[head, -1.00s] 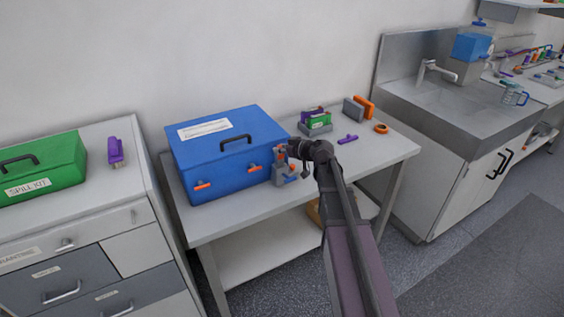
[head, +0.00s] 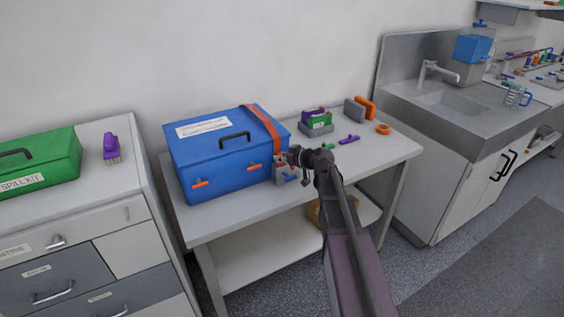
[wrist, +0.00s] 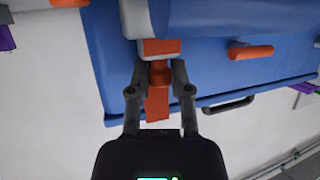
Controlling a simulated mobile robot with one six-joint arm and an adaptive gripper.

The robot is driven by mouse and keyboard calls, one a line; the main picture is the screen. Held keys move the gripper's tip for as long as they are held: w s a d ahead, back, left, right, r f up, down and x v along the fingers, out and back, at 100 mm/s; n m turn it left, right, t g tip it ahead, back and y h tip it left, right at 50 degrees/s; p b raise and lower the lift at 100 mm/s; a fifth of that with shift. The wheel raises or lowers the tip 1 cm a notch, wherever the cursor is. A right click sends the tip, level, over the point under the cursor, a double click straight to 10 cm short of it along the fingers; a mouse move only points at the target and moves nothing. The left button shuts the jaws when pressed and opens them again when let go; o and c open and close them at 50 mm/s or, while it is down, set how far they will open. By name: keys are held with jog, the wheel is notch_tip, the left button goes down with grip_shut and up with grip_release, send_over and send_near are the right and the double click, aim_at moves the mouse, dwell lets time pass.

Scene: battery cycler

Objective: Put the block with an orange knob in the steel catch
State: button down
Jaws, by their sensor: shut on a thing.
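The grey steel catch (head: 284,173) stands at the front right of the blue case (head: 215,165). The block (wrist: 160,47) shows in the wrist view as a small piece with an orange face and pale edges, against the grey-blue part at the top. Its orange knob (wrist: 160,75) is between my fingertips. My gripper (wrist: 160,82) is shut on the knob, in front of the case. In the head view my gripper (head: 297,156) is at the catch's upper right. How deep the block sits in the catch is hidden.
An orange strap (head: 262,126) lies over the case lid's right end. Behind my gripper are a grey holder (head: 318,130) with green and purple pieces, a purple piece (head: 349,139) and an orange ring (head: 383,128).

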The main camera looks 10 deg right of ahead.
jog(key=shift+f, duration=0.1)
dwell(0.3)
jog(key=shift+f, duration=0.15)
jog(key=c, duration=0.5)
grip_release()
jog(key=shift+c, duration=0.2)
jog(key=shift+r, duration=0.3)
jog(key=p+v, duration=0.4)
jog(key=v, duration=0.8)
jog(key=shift+p, duration=0.3)
jog(key=shift+f, duration=0.1)
